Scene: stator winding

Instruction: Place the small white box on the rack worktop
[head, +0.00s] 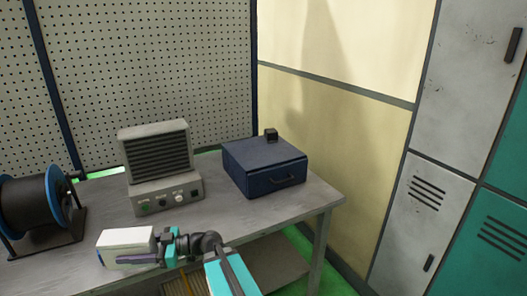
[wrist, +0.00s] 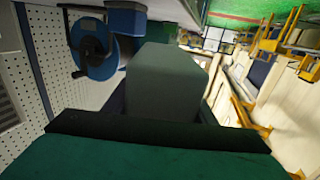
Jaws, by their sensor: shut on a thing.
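The small white box (head: 124,240) is in my gripper (head: 160,250), at the lower left of the head view. My gripper is shut on the box, and a finger runs along its lower side. In the wrist view the box (wrist: 168,82) fills the middle as a grey-green block in shadow. The rack worktop (head: 225,207) is the grey table top behind and beneath the box in the head view. I cannot tell whether the box touches the worktop or hangs above or before its front edge.
A grey heater-like unit (head: 160,165) with a knob stands on the worktop. A dark blue case (head: 262,167) with a small black block on top stands to its right. A cable spool (head: 38,205) stands at the left. Lockers (head: 430,210) stand at the right. Worktop between unit and front edge is bare.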

